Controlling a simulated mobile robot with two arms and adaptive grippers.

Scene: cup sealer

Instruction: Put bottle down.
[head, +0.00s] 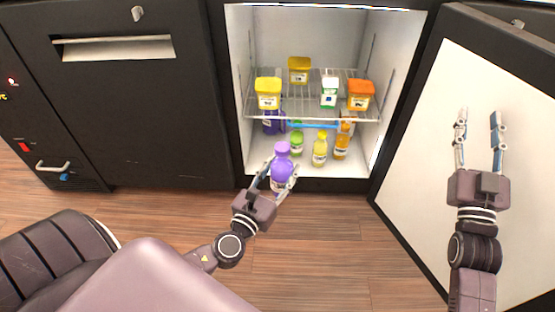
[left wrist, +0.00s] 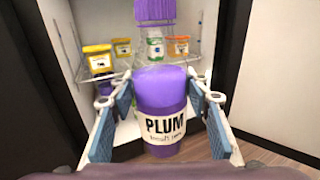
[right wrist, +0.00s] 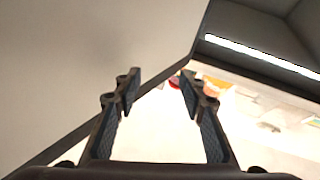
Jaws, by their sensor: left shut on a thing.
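A purple bottle (head: 282,168) with a purple cap is held upright between the fingers of my left gripper (head: 277,184), at the front edge of the open fridge. In the left wrist view its label on the bottle (left wrist: 163,122) reads PLUM, and blue finger pads are on both sides of it. My right gripper (head: 479,140) is open and empty in front of the open fridge door. In the right wrist view its fingers (right wrist: 155,90) are apart with nothing between them.
The fridge's wire shelf (head: 290,108) holds several tubs with yellow, green and orange parts. Below stand a green bottle (head: 297,144), a yellow bottle (head: 320,150), an orange bottle (head: 342,145) and a dark purple item (head: 273,124). The open door (head: 430,150) stands at right.

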